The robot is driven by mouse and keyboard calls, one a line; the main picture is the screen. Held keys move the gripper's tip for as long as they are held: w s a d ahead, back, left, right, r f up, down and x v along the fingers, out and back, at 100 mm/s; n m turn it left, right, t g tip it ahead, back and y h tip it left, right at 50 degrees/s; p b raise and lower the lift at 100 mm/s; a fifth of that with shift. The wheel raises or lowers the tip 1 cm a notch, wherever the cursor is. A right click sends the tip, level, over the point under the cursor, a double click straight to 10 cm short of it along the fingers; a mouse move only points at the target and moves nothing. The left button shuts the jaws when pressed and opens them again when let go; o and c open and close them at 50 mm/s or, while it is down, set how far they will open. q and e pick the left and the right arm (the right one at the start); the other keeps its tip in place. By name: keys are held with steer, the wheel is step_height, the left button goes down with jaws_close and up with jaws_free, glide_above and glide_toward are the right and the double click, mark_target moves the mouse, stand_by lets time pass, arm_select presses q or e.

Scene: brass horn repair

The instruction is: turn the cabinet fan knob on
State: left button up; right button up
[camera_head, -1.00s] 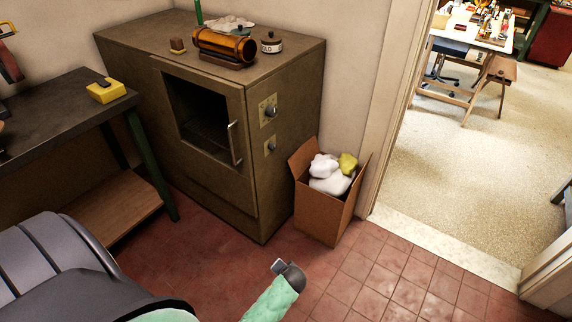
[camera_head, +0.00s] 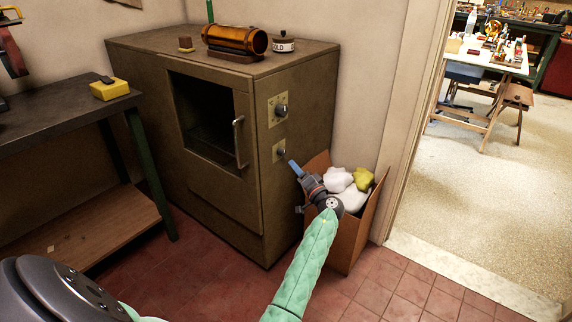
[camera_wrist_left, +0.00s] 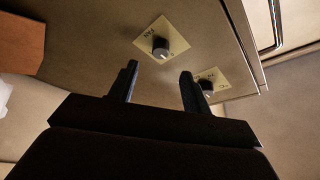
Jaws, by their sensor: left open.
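The brown metal cabinet (camera_head: 165,62) has two dark round knobs on square plates on its right side. The fan knob (camera_head: 281,154) is the lower one. It also shows in the left wrist view (camera_wrist_left: 160,46), on a pale plate with lettering that seems to read FAN. The upper knob (camera_head: 281,110) shows in the left wrist view (camera_wrist_left: 207,89) too. My left gripper (camera_head: 297,188) is just right of and below the fan knob. In the left wrist view its open, empty fingers (camera_wrist_left: 160,71) point toward the fan knob, apart from it. My right gripper is not visible.
A cardboard box (camera_head: 345,240) with white and yellow crumpled pieces stands right beside the cabinet, close to my left gripper. The cabinet door's handle (camera_head: 239,142) sticks out left of the knobs. A dark workbench (camera_head: 60,125) is at the left; a doorway opens at the right.

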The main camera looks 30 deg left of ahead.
mark_target(284, 154)
arm_select(q)
steer(key=shift+p+x, duration=0.4)
steer(key=shift+x, duration=3.5)
steer(key=shift+r, duration=0.1)
steer(key=shift+c, duration=0.2)
steer(key=c, duration=1)
